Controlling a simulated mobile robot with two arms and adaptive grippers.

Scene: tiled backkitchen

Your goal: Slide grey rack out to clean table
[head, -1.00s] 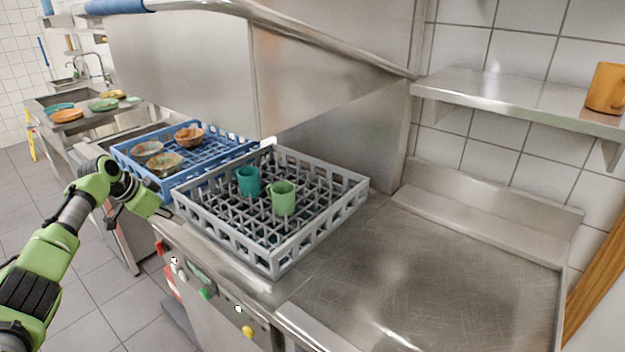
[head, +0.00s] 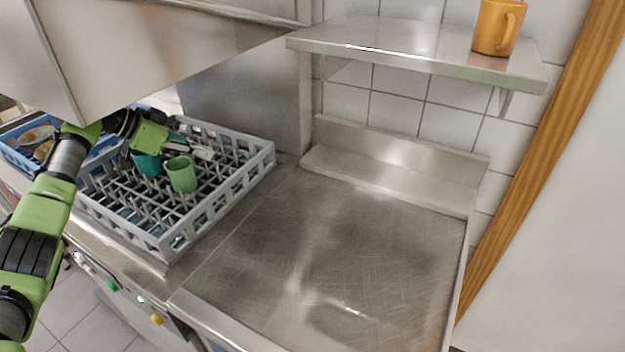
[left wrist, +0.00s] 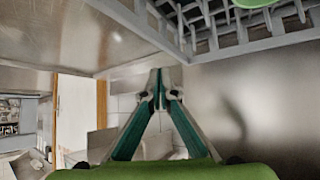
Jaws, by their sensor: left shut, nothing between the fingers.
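The grey rack (head: 222,203) sits at the left in the head view, beside the bare steel table (head: 330,255). A light green mug (head: 181,175) and a teal mug (head: 147,166) stand in it. My left gripper (head: 207,152) is above the rack, just behind the mugs, pointing right. In the left wrist view my left gripper (left wrist: 160,76) has its fingertips together and empty. Part of the grey rack (left wrist: 215,44) shows at the top there. I cannot tell whether the fingers touch the rack. My right gripper is out of view.
A blue rack (head: 25,160) with bowls is at the far left, partly behind my arm. A steel hood (head: 150,45) hangs above the racks. A wall shelf (head: 420,45) holds an orange mug (head: 497,27). The table surface is clear.

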